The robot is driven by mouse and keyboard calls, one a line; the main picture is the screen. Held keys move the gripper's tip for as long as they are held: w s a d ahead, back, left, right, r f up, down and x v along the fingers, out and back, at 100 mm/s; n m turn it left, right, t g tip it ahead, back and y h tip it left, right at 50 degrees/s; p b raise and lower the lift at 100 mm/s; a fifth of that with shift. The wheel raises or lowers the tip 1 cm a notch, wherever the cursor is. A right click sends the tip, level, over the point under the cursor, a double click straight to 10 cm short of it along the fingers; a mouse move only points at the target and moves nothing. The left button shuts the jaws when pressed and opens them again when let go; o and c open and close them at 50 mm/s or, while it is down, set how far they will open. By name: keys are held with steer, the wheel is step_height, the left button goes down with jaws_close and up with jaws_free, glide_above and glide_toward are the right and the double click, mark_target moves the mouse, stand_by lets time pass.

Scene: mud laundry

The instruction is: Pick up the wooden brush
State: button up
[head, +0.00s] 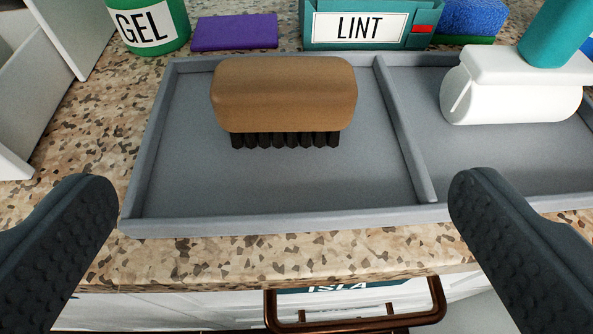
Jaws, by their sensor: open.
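The wooden brush (284,93) has a brown block back and black bristles pointing down. It stands upright in the left compartment of a grey tray (270,224) on the speckled counter. My gripper (283,200) is open and empty, with one dark ribbed finger at the left and one at the right of the picture. The fingers are nearer to me than the brush and apart from it. The brush lies between them sideways and farther back.
A divider (405,130) separates the brush from a white object with a teal part (510,88). Behind the tray are a green GEL container (150,25), a purple block (235,32), a teal LINT box (360,28) and a blue sponge (473,16). A brown handle (440,300) is below the counter edge.

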mark_target(286, 109)
steer(key=x, duration=0.8)
steer(key=shift+f+b, duration=0.15)
steer(key=shift+b, duration=0.2)
steer(key=shift+b+x, duration=0.45)
steer(key=shift+x, duration=2.4)
steer(key=c, duration=1.1)
